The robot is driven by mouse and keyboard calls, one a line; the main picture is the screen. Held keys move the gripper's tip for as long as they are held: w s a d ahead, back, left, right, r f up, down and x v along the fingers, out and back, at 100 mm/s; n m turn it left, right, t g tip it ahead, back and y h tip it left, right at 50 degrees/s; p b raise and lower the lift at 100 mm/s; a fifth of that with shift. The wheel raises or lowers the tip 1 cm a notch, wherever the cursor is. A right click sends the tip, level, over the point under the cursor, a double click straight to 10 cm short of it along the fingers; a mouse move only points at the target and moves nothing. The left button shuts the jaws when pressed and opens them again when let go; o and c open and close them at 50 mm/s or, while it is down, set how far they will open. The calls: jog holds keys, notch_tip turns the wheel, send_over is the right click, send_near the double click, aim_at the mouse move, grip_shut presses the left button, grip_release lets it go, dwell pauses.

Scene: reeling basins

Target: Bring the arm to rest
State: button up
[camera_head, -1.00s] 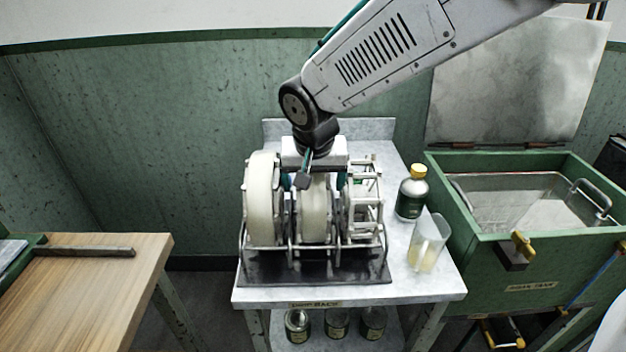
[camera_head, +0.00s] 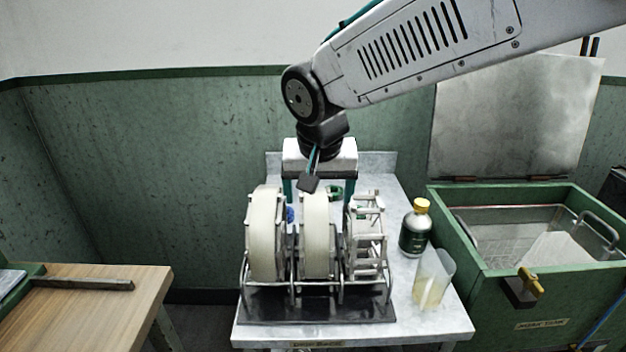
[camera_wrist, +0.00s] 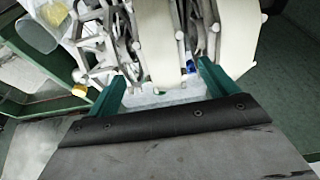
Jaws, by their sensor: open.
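My gripper (camera_head: 320,186) hangs pointing down above the back of the rack on the small table. Its two green fingers are spread apart. In the wrist view the gripper (camera_wrist: 160,88) shows nothing clamped between the fingers, with the reels beyond them. The rack (camera_head: 318,308) holds two cream-wrapped reels, a left one (camera_head: 266,235) and a middle one (camera_head: 315,240), and a bare metal-barred reel (camera_head: 367,240) on the right. The reels stand upright, in front of and below my gripper. Whether a fingertip touches anything is hidden behind them.
The grey table (camera_head: 420,325) also bears a yellow-capped bottle (camera_head: 414,228) and a clear beaker (camera_head: 432,280) on its right. A green tank (camera_head: 470,262) with its lid (camera_head: 515,118) raised stands at right. A wooden bench (camera_head: 90,305) is at left. The green wall is close behind.

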jog(key=s+d+r+g, duration=0.1)
jog(key=s+d, duration=0.3)
jog(key=d, duration=0.3)
jog(key=s+d+r, duration=0.1)
jog(key=s+d, duration=0.4)
jog(key=d, duration=0.3)
jog(key=s+d+f, duration=0.1)
jog(key=s+d, duration=0.3)
jog(key=s, duration=0.3)
jog(key=s+d+f+g, duration=0.1)
jog(key=s+d, duration=0.2)
jog(key=s, duration=0.3)
jog(key=shift+s+d+f, duration=0.15)
jog(key=shift+s+d, duration=0.25)
